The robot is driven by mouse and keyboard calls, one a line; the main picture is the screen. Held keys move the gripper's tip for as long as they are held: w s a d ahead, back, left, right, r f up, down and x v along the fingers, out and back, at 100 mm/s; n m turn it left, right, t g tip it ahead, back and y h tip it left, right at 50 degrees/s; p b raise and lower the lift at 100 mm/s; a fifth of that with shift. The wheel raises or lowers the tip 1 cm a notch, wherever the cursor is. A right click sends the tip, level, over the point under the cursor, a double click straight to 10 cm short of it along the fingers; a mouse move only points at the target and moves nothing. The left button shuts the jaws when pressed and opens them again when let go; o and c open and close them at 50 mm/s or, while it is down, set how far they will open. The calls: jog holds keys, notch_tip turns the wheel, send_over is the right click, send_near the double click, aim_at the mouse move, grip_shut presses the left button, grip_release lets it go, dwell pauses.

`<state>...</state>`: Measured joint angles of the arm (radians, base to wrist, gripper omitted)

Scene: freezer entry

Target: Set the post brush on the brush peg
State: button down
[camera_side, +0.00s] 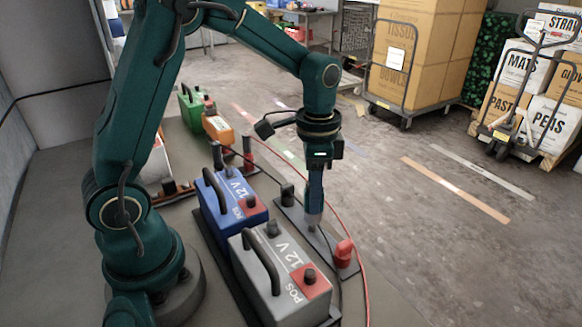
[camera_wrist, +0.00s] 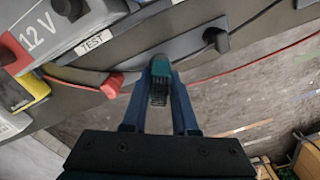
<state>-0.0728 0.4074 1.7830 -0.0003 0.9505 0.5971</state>
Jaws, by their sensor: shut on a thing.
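My gripper (camera_wrist: 160,72) is shut on the post brush (camera_wrist: 159,88), a small dark green piece with a ridged, bristle-like face between the two blue fingers in the wrist view. In the side view my gripper (camera_side: 314,212) points straight down over the grey tray (camera_side: 288,212), between a black clamp and a red clamp. The brush is mostly hidden by the fingers there. I cannot tell whether its lower end touches the tray. I cannot pick out the brush peg with certainty.
A red clamp (camera_side: 343,252) and a black clamp (camera_side: 287,195) sit on the tray, with cables trailing. A grey battery (camera_side: 280,270) and a blue battery (camera_side: 232,205) stand left of my gripper. Loaded carts (camera_side: 415,60) stand far behind.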

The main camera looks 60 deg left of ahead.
jog(key=shift+f, duration=1.45)
jog(key=c, duration=0.6)
grip_release()
jog(key=shift+r, duration=0.1)
jog(key=shift+r, duration=2.55)
